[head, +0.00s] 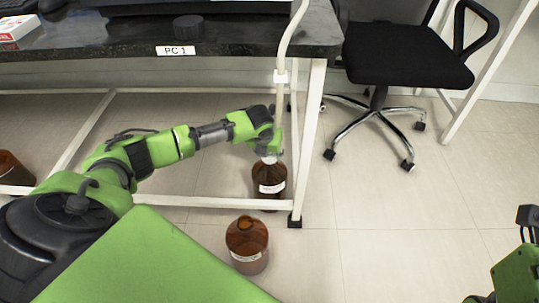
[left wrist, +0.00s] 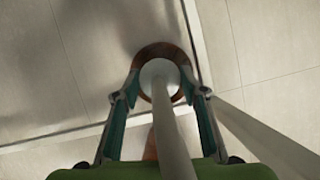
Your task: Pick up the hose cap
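The white hose cap (head: 269,159) sits on the neck of a brown bottle (head: 270,182) on the floor by the bench leg. A pale hose (head: 281,100) runs from it up past the bench edge. My left gripper (head: 268,148) is just above the cap. In the left wrist view the cap (left wrist: 159,78) lies between the spread fingers of this gripper (left wrist: 160,94), with gaps on both sides. The hose (left wrist: 172,145) passes between the fingers toward the camera. Part of my right arm (head: 516,275) shows at the lower right; its finger state is unclear.
A second brown bottle (head: 247,246) without a cap stands nearer on the floor. A dark round lid (head: 188,27) lies on the bench (head: 240,40) labelled PC 1. White bench legs (head: 308,140) stand close right of my left gripper. A black chair (head: 405,62) is at right.

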